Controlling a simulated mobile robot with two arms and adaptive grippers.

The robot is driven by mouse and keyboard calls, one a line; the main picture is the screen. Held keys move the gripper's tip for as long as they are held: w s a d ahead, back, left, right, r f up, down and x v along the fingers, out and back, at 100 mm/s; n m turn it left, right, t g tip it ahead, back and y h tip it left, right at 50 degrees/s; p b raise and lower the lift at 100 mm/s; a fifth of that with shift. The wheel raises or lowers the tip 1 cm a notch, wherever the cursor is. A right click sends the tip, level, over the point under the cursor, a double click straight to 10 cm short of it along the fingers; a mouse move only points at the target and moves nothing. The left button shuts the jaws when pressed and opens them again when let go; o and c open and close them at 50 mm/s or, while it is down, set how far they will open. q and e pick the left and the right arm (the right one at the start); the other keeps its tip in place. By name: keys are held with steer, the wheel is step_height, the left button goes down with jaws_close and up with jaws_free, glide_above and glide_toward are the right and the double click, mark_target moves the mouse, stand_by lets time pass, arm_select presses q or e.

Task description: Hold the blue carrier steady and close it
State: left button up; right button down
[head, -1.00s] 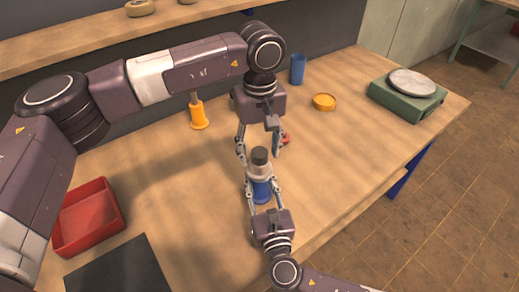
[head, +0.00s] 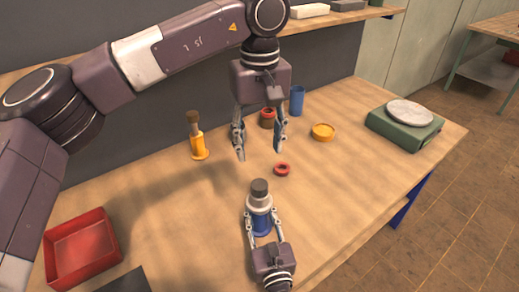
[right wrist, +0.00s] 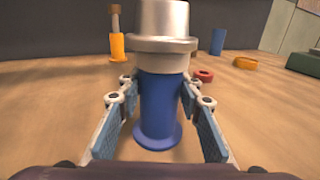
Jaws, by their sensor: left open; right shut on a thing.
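The blue carrier (head: 262,224) stands upright near the table's front, with a silver-white piece (head: 259,201) and a dark knob (head: 260,186) on top. In the right wrist view the blue body (right wrist: 160,105) is between the pads, and the silver piece (right wrist: 162,22) sits above a pale neck. My right gripper (head: 264,232) is shut on the blue body from the front. My left gripper (head: 260,153) is open and empty, pointing down behind and above the carrier, apart from it. Whether the top is fully seated cannot be told.
A red ring (head: 282,170) lies just behind the carrier. An orange carrier (head: 197,146), a dark red-rimmed piece (head: 267,122), a blue cylinder (head: 297,100) and a yellow dish (head: 323,132) stand further back. A green scale (head: 405,131) is at right, a red tray (head: 80,250) at left.

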steer(key=c, duration=1.3)
jaws_free()
steer(key=v, duration=1.2)
steer(key=shift+s, duration=0.1)
